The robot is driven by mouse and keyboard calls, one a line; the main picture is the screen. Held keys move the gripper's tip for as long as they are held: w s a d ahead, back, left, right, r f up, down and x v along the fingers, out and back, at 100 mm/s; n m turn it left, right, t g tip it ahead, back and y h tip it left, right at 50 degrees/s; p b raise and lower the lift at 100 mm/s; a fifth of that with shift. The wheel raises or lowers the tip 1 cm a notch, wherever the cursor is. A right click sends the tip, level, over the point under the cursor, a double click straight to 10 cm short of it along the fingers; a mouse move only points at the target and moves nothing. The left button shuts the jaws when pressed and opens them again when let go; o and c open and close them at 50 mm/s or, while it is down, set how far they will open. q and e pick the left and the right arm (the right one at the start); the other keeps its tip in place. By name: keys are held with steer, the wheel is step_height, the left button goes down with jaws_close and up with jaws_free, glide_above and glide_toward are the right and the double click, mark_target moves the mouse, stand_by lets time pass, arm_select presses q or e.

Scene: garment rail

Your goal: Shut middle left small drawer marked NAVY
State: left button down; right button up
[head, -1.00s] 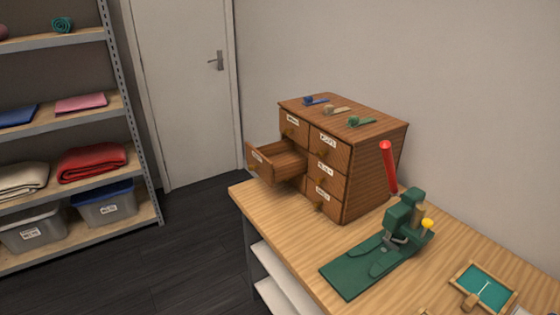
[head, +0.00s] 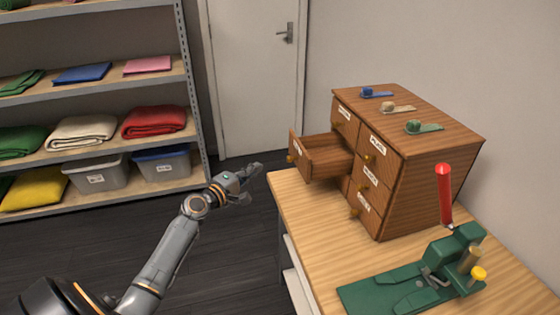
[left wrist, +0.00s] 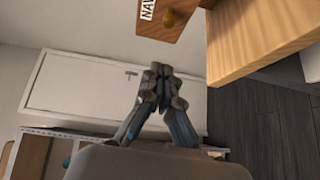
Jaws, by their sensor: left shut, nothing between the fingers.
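The middle left small drawer (head: 325,156) is pulled out of the wooden cabinet (head: 437,182), well past the closed drawers around it. Its label is too small to read in the head view. In the left wrist view the drawer front (left wrist: 170,15) shows at the top edge, with a brass knob and a label whose visible part reads "NAV". My left gripper (head: 256,170) is shut and empty, to the left of the drawer front and a little lower, apart from it. It also shows in the left wrist view (left wrist: 160,70). My right gripper is not in view.
The cabinet stands on a wooden table (head: 303,208) with small rolled cloth pieces on top. A green press (head: 420,280) with a red handle (head: 444,195) stands to its right. Shelves (head: 110,88) with folded cloths and bins are at left, a white door (head: 255,80) behind.

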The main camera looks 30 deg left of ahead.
arm_select(q)
steer(key=w+d+p, duration=0.1)
steer(key=w+d, duration=0.2)
steer(key=w, duration=0.4)
steer(key=shift+w+d+f, duration=0.2)
steer(key=shift+w+f, duration=0.15)
steer(key=shift+w, duration=0.05)
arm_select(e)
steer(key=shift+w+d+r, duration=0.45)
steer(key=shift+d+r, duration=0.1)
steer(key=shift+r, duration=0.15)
arm_select(q)
steer(key=b, duration=0.4)
glide_toward(324, 154)
steer(key=w+r, duration=0.1)
steer(key=w+d+r, duration=0.1)
steer(key=w, duration=0.1)
steer(key=w+d, duration=0.1)
steer(key=w, duration=0.1)
steer(key=shift+d+r, duration=0.15)
steer(key=shift+r, duration=0.25)
steer(key=shift+w+d, duration=0.1)
steer(key=shift+d, duration=0.05)
steer(key=shift+r, duration=0.2)
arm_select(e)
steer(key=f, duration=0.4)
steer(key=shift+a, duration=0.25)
